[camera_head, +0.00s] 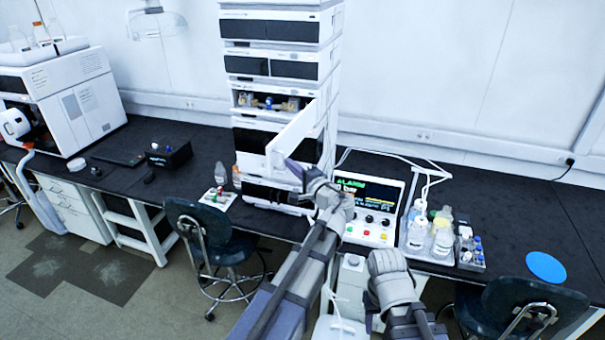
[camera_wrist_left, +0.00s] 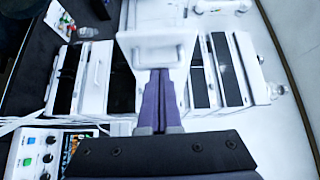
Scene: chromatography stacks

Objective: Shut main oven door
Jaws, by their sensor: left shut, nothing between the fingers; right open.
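The main oven door (camera_head: 300,132) is a white panel on the tall white instrument stack. It stands swung open, jutting toward me. It also shows in the left wrist view (camera_wrist_left: 158,48) straight ahead of the fingertips. My left gripper (camera_head: 293,167) has purple fingers, shut together and empty, with the tips at the door's lower near end. The fingers also show in the left wrist view (camera_wrist_left: 160,78). I cannot tell whether they touch the door. My right gripper (camera_head: 388,262) is low, right of the left arm, open; its fingers are largely hidden.
The open compartment (camera_head: 268,101) holds small fittings. A control box (camera_head: 370,195) with a lit "ALARM" display stands right of the stack, beside a tray of bottles (camera_head: 442,238). A blue disc (camera_head: 546,267) lies on the black bench. Stools (camera_head: 222,235) stand in front.

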